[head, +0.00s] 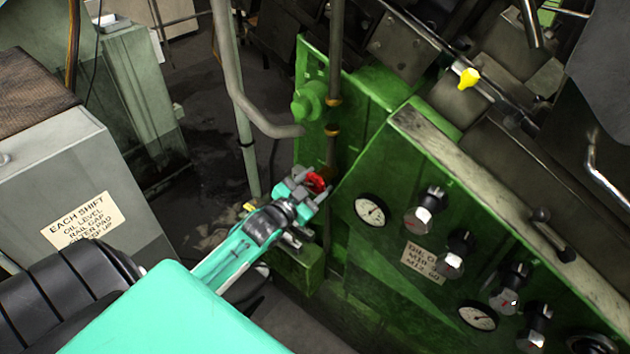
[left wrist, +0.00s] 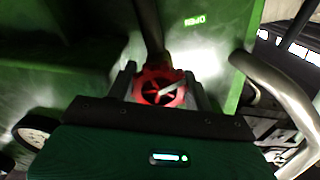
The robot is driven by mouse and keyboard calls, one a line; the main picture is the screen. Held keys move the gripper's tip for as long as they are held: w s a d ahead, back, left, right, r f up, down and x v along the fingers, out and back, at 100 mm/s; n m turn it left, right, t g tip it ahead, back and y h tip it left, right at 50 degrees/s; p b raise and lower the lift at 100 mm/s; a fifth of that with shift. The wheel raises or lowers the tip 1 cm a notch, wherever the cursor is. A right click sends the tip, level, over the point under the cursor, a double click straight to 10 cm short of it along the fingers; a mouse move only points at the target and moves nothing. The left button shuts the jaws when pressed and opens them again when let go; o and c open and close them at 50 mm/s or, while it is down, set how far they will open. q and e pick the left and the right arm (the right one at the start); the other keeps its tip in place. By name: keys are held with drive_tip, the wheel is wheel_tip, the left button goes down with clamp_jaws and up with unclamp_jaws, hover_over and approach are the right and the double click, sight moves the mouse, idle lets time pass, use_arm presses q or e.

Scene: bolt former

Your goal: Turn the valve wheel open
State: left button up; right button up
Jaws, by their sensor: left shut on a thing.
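The valve wheel (head: 316,182) is small and red, low on the pipe at the left edge of the green machine in the head view. In the left wrist view the red wheel (left wrist: 160,86) shows close up with its spokes, between the two fingers. My left gripper (head: 304,188) is shut on the wheel, with a finger on either side of it; it also shows in the left wrist view (left wrist: 162,90). My right gripper is not in view.
A green panel (head: 450,215) with gauges and knobs stands right of the wheel. A bent grey pipe (head: 250,115) runs close by on the left. A grey cabinet (head: 75,180) with a notice stands at the far left.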

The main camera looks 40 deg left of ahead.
use_arm(q)
drive_tip(key=shift+n, duration=1.1)
drive_tip(key=shift+f, duration=0.1)
drive_tip(key=o, duration=1)
drive_tip(key=shift+s, duration=0.1)
drive_tip(key=shift+f, duration=0.15)
